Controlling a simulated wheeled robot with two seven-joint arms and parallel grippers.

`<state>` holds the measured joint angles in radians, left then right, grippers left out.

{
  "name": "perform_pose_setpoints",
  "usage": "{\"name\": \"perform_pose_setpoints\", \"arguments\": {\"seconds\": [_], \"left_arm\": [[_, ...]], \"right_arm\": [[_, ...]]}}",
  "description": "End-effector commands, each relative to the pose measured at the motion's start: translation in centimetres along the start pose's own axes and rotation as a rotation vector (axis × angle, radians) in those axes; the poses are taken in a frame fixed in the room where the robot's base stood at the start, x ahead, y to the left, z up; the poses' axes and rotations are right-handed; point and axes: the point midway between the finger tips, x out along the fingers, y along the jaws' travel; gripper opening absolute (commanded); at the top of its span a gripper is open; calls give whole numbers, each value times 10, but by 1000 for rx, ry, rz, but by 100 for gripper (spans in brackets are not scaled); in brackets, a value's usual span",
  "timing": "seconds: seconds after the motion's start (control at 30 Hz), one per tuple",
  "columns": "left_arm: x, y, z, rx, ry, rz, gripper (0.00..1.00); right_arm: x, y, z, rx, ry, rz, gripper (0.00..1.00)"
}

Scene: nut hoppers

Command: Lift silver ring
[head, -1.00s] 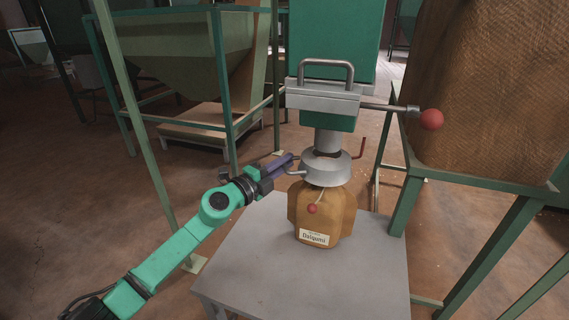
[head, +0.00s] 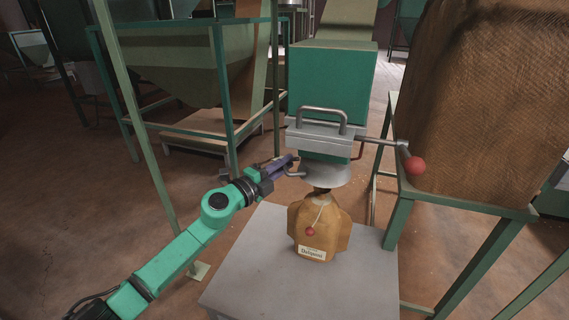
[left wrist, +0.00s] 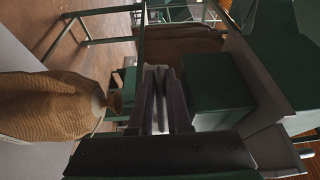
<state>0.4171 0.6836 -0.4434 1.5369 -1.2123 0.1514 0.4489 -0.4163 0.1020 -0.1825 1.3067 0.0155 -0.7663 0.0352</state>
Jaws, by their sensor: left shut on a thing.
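The silver ring (head: 326,176) is a flared metal collar under the green hopper box (head: 330,85), above the neck of the brown bag (head: 320,228). A small bent handle sticks out from the ring's left side. My left gripper (head: 291,161) is at that handle, shut on the ring. In the left wrist view my left fingers (left wrist: 160,95) are close together with a pale strip between them, too dark to make out well. The bag stands upright on the grey table, with its neck visible below the ring. My right gripper is out of view.
The grey table (head: 255,285) has bare room around the bag. A metal lever with a red knob (head: 415,165) sticks out right of the box. A large brown sack (head: 480,100) on a green frame stands at right. Green hoppers stand behind at left.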

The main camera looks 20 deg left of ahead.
Motion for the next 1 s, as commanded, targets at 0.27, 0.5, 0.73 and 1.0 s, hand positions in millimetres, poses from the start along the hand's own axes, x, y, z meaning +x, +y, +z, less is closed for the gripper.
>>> {"name": "perform_pose_setpoints", "arguments": {"seconds": [0.27, 0.5, 0.73, 1.0], "left_arm": [[0, -9, 1, -1, -4, -12, 0], [0, -9, 1, -1, -3, -12, 45], [0, -6, 1, 0, -1, -6, 45], [-26, -3, 0, 1, 0, -1, 45]], "right_arm": [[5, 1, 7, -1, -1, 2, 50], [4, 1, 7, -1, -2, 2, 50], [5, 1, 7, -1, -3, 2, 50], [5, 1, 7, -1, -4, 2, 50]]}}
